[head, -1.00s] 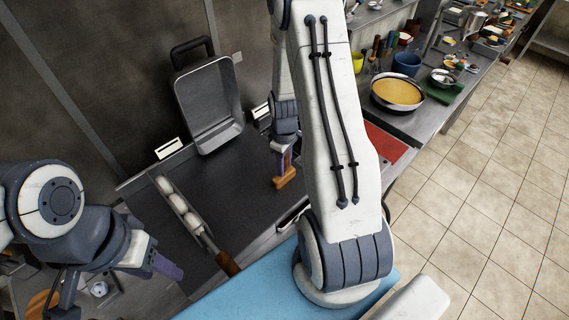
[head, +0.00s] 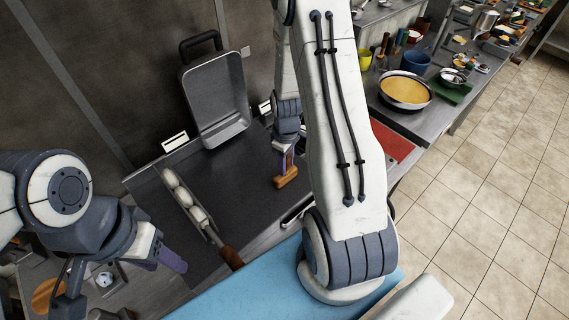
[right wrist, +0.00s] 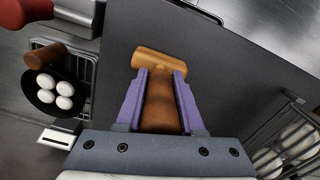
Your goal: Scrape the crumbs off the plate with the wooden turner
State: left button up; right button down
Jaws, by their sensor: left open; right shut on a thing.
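My right gripper (head: 287,160) is shut on a brown wooden T-shaped tool (head: 286,179), which I take to be the wooden turner. In the right wrist view the purple fingers (right wrist: 160,78) clasp its handle, and its crosspiece (right wrist: 165,60) lies beyond the fingertips, over the dark plate. The flat dark plate (head: 245,205) spreads below and around it. I cannot tell whether the tool touches the plate, and I cannot make out any crumbs. My left gripper (head: 165,256) is open and empty, left of the plate near its front edge.
A narrow tray with white pieces (head: 183,198) and a wooden handle (head: 231,258) lies along the plate's left side. An open grey metal box (head: 215,100) stands at the back. A blue surface (head: 235,298) lies in front. My right arm hides the plate's right side.

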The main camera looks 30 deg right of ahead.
jog(key=shift+w+d, duration=0.15)
jog(key=shift+d, duration=0.7)
jog(key=shift+a, duration=0.2)
jog(key=shift+s+a+f, duration=0.1)
jog(key=shift+s+a, duration=0.05)
jog(key=shift+a, duration=0.45)
jog(key=shift+s+a+f, duration=0.1)
jog(key=shift+a, duration=0.45)
jog(key=shift+r, duration=0.1)
jog(key=shift+r+p, duration=0.6)
jog(key=shift+r, duration=0.2)
